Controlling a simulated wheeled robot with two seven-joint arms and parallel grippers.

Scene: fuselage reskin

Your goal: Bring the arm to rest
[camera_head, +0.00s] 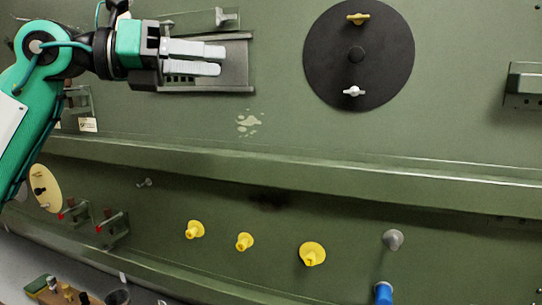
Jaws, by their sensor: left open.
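My left gripper (224,60) shows at the upper left, on the green and black arm that comes in from the left edge. Its two pale grey fingers point right, with a narrow gap between them and nothing seen in it. The fingers are in front of a grey rectangular tray-like fitting (240,78) on the green panel (280,125). I cannot tell whether they touch it. My right gripper does not show.
A black disc (325,65) with a yellow and a white wing fastener is at the upper right. A ledge (330,178) crosses the panel. Below it are several yellow knobs (312,254), a grey knob (393,240) and a blue cylinder (383,293). Small items lie at the bottom left.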

